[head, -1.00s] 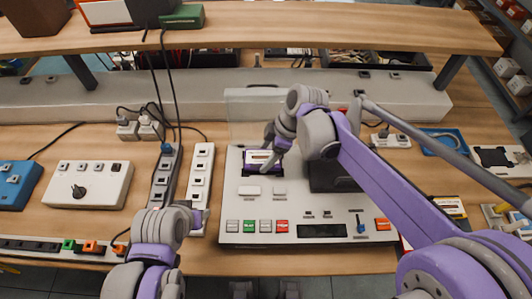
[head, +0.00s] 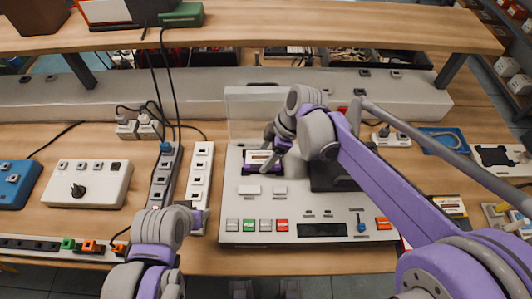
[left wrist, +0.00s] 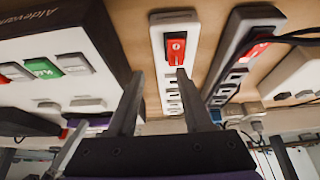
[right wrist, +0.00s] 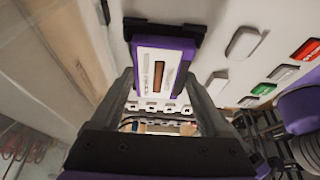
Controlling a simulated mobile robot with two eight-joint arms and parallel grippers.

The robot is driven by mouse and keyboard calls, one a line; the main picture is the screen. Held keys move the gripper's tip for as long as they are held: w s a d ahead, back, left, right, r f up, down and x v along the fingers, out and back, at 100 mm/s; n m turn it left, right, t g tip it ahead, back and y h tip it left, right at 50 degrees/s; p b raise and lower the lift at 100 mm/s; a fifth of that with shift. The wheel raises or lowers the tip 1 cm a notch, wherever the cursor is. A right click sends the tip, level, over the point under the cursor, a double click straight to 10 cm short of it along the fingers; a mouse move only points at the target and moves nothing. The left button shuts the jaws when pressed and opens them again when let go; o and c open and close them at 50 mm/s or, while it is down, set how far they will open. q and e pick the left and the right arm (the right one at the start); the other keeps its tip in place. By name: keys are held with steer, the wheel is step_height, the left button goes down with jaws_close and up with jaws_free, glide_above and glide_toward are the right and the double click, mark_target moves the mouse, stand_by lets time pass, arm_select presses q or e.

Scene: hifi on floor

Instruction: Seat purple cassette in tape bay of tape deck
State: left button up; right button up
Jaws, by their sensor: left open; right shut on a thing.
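The purple cassette (head: 262,159) has a white label and is at the tape bay (head: 247,169), a dark recess at the upper left of the pale tape deck (head: 240,208). My right gripper (head: 273,146) is shut on the cassette. In the right wrist view the cassette (right wrist: 158,72) is between the fingertips, its far edge at the dark bay frame (right wrist: 165,28). I cannot tell if it lies fully flat in the bay. My left gripper (left wrist: 158,75) is open and empty, above a white power strip with a red switch (left wrist: 175,48).
A clear lid (head: 250,110) stands raised behind the bay. Push buttons (head: 257,226) line the deck's front. Power strips (head: 199,180) and a white switch box (head: 90,185) stand to the left. My right forearm crosses over the deck's right part. A shelf (head: 300,30) spans the back.

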arm_select(q)
steer(key=shift+f, duration=0.25)
arm_select(e)
steer(key=shift+f, duration=0.4)
steer(key=o, duration=1.2)
arm_select(q)
steer(key=shift+w+r, duration=0.1)
steer(key=shift+r, duration=0.4)
steer(key=shift+t, duration=0.3)
steer(key=shift+w+r+p, duration=0.3)
steer(key=shift+r+p, duration=0.4)
steer(key=shift+r, duration=0.15)
steer(key=shift+w+r+p, duration=0.3)
steer(key=shift+r+p, duration=0.4)
steer(key=shift+r, duration=0.15)
steer(key=shift+w+r+p, duration=0.3)
steer(key=shift+r+p, duration=0.4)
steer(key=shift+r, duration=0.15)
arm_select(e)
steer(key=shift+a+r+v, duration=0.15)
steer(key=shift+a+v, duration=0.2)
steer(key=shift+v, duration=2.4)
steer(key=shift+a+r+v, duration=0.15)
steer(key=shift+a+v, duration=0.2)
steer(key=shift+v, duration=2.4)
steer(key=shift+a+r+v, duration=0.1)
steer(key=shift+a+v, duration=0.25)
steer(key=shift+v, duration=2.4)
